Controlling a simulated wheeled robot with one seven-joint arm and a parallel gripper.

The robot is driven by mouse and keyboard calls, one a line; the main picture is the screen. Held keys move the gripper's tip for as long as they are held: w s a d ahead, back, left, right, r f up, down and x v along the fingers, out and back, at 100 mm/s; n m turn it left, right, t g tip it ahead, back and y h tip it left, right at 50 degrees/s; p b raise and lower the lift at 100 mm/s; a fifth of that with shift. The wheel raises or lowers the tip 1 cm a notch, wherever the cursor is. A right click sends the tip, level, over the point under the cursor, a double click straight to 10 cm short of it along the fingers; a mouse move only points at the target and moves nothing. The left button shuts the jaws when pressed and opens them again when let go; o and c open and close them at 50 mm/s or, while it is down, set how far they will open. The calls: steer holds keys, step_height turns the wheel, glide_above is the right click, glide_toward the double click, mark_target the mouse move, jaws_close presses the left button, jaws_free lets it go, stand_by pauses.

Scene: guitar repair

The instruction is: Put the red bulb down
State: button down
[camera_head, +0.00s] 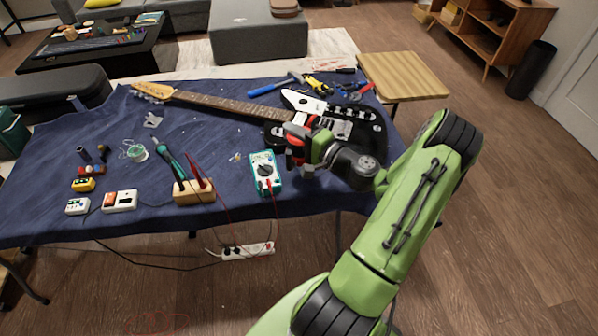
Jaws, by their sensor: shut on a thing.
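My gripper (290,151) is over the right part of the blue-covered table (225,130), just left of the black guitar body (370,139) in the picture. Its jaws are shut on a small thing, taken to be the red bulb. The bulb cannot be told apart from the red and dark parts of the gripper at this size. The multimeter (265,173) is just below and left of the jaws. How high the jaws are above the cloth is hard to tell.
A guitar neck (222,104) crosses the table's back. A wooden block (194,192) holding tools with red handles stands left of the multimeter. Small boxes (120,201) and a wire spool (136,152) are at the left. Pliers and other tools (318,84) lie at the back right.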

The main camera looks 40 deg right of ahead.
step_height(320, 180, down, 10)
steer(key=b, duration=0.3)
steer(key=shift+s+r, duration=0.1)
steer(key=shift+s, duration=0.05)
steer(key=c, duration=1.1)
jaws_free()
steer(key=shift+s+r, duration=0.15)
steer(key=shift+r, duration=0.05)
steer(key=s+d+p, duration=0.1)
steer(key=s, duration=1)
steer(key=shift+s, duration=0.35)
